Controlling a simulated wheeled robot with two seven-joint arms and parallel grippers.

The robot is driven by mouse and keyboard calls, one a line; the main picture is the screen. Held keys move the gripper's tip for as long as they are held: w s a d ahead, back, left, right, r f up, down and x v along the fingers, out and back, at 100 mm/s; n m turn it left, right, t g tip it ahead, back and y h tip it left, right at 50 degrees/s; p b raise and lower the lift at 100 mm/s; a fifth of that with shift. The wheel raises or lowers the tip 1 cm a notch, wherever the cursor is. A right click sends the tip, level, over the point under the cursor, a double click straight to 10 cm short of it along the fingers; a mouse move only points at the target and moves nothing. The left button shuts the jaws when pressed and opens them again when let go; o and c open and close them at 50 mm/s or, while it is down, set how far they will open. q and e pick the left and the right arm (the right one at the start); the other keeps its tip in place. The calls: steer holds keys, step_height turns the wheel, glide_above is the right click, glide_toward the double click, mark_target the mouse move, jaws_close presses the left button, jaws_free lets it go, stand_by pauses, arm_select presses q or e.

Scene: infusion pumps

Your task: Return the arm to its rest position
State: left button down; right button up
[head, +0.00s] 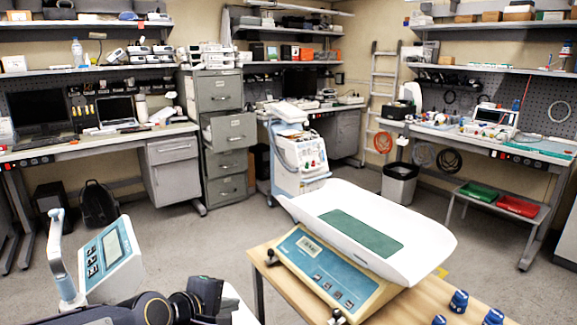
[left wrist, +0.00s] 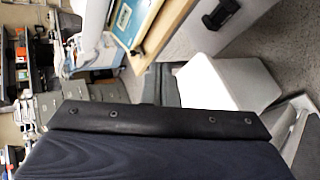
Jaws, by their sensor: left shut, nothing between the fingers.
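My left arm (head: 150,308) comes in at the bottom left of the head view, low and close to the camera. My left gripper (head: 207,299) is the dark part at its right end, beside the left edge of the wooden table and apart from the scale. It is shut and holds nothing. Its fingertips are hard to make out. The left wrist view is tilted and is largely filled by a dark blue surface and a black bar with screws. My right gripper is not in view.
A baby scale (head: 322,275) with a white tray stands on a wooden table (head: 408,302) with several blue knobs (head: 459,300). A grey device with a screen (head: 110,262) stands left of my arm. Open floor (head: 190,235) lies behind, before cabinets and benches.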

arm_select(q)
steer(key=s+a+m+g+p, duration=0.1)
steer(key=s+a+m+p, duration=0.1)
steer(key=s, duration=0.6)
steer(key=s+a+r+m+g+y+p, duration=0.1)
steer(key=s+a+m+p, duration=0.1)
steer(key=s+a+m, duration=0.2)
steer(key=s+a+r+m+g+p, duration=0.1)
steer(key=s+m, duration=0.5)
steer(key=s, duration=0.6)
steer(key=shift+a+r+g+y+p, duration=0.25)
steer(key=shift+a+g+y+p, duration=0.2)
steer(key=shift+a, duration=0.45)
